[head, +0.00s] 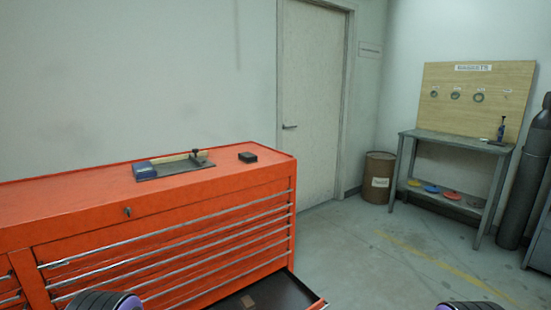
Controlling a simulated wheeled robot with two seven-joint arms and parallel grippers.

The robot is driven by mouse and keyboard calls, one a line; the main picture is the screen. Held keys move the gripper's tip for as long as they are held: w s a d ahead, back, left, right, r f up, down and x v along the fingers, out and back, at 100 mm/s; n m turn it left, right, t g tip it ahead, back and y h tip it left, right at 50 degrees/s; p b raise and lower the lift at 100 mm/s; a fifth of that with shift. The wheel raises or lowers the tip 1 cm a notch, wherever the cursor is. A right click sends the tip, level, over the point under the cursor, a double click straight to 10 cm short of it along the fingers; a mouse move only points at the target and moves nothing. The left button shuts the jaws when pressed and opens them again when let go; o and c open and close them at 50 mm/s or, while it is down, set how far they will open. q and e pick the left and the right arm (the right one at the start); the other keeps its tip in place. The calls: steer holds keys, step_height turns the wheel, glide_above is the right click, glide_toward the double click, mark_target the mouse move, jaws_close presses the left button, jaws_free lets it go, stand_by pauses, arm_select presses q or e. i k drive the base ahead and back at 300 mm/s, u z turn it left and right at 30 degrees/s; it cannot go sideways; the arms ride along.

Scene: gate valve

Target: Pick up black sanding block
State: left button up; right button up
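A small black block (248,157), which looks like the black sanding block, lies flat on top of the orange-red tool chest (70,203), near its right end. It stands alone, with a gap to the grey plate on its left. Nothing touches or covers it. Neither of my grippers is in view. Only rounded black and purple parts of my arms show at the bottom edge, left and right, well below the chest top.
A lower drawer (285,293) is pulled open, with a small brown square inside. A workbench (455,142), rusty drum (378,178) and gas cylinder (522,190) stand right. Floor between is clear.

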mark_target(247, 157)
steer(key=z, duration=0.55)
steer(key=i, duration=0.8)
steer(key=z, duration=0.55)
steer(key=i, duration=0.9)
steer(key=u, duration=0.3)
